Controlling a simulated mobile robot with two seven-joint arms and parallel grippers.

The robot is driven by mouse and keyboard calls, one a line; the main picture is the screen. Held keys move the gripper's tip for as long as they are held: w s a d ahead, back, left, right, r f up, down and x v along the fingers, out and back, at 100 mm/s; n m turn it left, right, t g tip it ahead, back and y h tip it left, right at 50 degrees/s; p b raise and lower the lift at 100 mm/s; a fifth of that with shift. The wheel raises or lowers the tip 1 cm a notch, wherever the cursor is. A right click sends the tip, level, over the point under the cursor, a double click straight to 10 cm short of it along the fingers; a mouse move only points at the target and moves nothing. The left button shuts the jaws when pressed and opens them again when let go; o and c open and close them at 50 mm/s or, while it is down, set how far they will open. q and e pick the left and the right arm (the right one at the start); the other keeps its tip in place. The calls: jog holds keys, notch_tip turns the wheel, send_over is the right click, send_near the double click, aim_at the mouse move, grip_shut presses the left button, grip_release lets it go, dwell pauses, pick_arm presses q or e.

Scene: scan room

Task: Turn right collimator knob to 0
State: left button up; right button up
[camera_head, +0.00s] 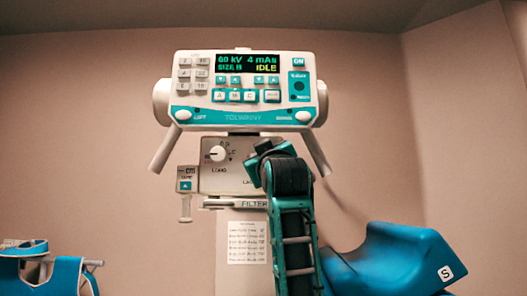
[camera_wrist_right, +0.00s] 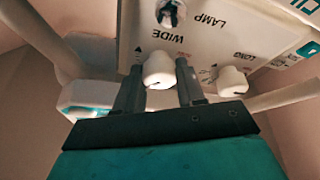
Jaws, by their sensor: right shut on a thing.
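The collimator box (camera_head: 240,180) hangs under the control console. In the right wrist view, upside down, the white knob beside the word WIDE (camera_wrist_right: 160,70) sits between the two dark fingers of my right gripper (camera_wrist_right: 158,72). The gripper is shut on this knob. In the head view the gripper (camera_head: 263,149) and wrist cover this knob and its scale. The left knob, marked LONG (camera_head: 217,154), is white and free; it also shows in the wrist view (camera_wrist_right: 231,81). The held knob's setting cannot be read. My left gripper is not in view.
The console (camera_head: 243,90) above shows 60 kV, 4 mAs and IDLE. A lamp switch (camera_wrist_right: 170,13) is near the held knob. A tape unit (camera_head: 187,180) hangs left of the box. Blue padded things stand at lower right (camera_head: 385,262) and lower left (camera_head: 62,276).

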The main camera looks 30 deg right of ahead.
jog(key=shift+r+n+g+y+p, duration=0.15)
jog(key=shift+n+g+y+p, duration=0.75)
jog(key=shift+n, duration=3.3)
jog(key=shift+r+n+g+y+p, duration=0.2)
jog(key=shift+n+g+y+p, duration=0.65)
jog(key=shift+n, duration=3.35)
jog(key=shift+r+n+g+y+p, duration=0.25)
jog(key=shift+n+g+p, duration=1.1)
jog(key=shift+n, duration=2.85)
jog(key=shift+f+g+b, duration=0.15)
jog(key=shift+g+b, duration=0.2)
jog(key=shift+g, duration=0.05)
jog(key=o, duration=1)
jog(key=shift+o, duration=0.2)
jog(key=shift+s, duration=0.1)
jog(key=b+v, duration=0.1)
jog(key=v, duration=1.1)
jog(key=shift+s, duration=0.35)
